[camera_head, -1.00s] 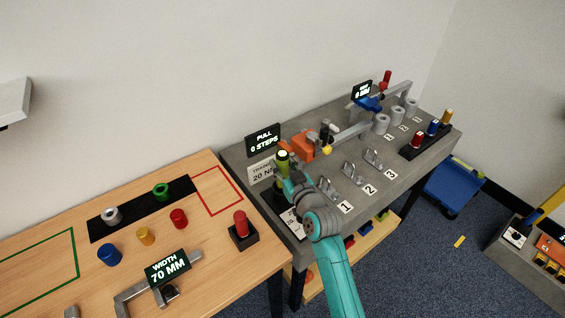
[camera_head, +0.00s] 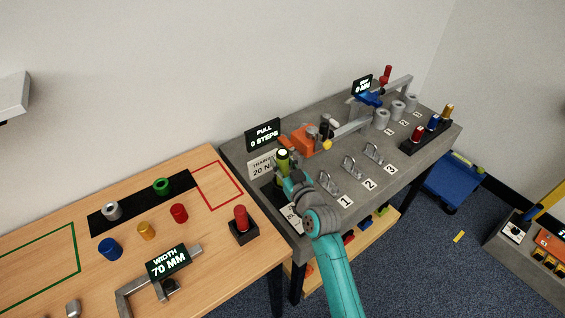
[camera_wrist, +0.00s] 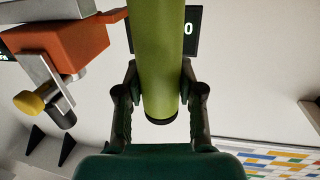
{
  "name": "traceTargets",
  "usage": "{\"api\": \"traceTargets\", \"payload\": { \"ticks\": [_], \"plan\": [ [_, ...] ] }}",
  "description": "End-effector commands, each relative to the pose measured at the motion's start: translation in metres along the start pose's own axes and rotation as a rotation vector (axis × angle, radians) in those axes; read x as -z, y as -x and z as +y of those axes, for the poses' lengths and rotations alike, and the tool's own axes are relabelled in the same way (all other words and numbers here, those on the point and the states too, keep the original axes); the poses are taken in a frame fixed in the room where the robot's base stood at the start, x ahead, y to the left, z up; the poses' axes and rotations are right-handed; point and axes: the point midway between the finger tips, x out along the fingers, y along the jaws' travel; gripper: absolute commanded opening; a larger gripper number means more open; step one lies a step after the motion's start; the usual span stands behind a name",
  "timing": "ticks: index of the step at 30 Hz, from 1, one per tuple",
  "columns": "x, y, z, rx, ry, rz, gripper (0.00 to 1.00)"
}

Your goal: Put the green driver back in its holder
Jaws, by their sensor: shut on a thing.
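The green driver (camera_head: 283,157) stands roughly upright above the left end of the grey bench in the head view. My gripper (camera_head: 281,172) is shut on it. In the wrist view the driver's green handle (camera_wrist: 162,60) runs down between the two fingers of my gripper (camera_wrist: 158,98), and its dark end cap shows near the palm. The driver's lower part and its holder are hidden behind my gripper and arm in the head view, so I cannot tell whether the driver is inside the holder.
An orange block tool (camera_head: 302,141) stands close to the right of the driver, with a grey bar. A "PULL 0 STEPS" sign (camera_head: 263,134) stands behind. Numbered shackles (camera_head: 328,182) lie to the right. The wooden table (camera_head: 215,240) at left holds coloured cylinders.

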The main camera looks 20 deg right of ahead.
Motion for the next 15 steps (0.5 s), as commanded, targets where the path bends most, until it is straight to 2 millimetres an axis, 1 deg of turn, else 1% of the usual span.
{"api": "traceTargets", "payload": {
  "ticks": [1,2,3,4,12,15],
  "plan": [
    [0.0014,-0.0001,0.0001,0.000,0.000,0.003,0.45],
    [0.0014,-0.0001,0.0001,0.000,0.000,0.003,0.52],
    [0.0012,-0.0001,0.0001,0.000,0.000,0.002,0.62],
    [0.0011,0.0000,0.0001,0.000,0.000,0.002,0.66],
    [-0.0009,0.0003,-0.0001,0.000,0.000,-0.002,0.66],
    [-0.0009,0.0032,0.0001,0.000,0.000,-0.002,0.66]
  ]
}}
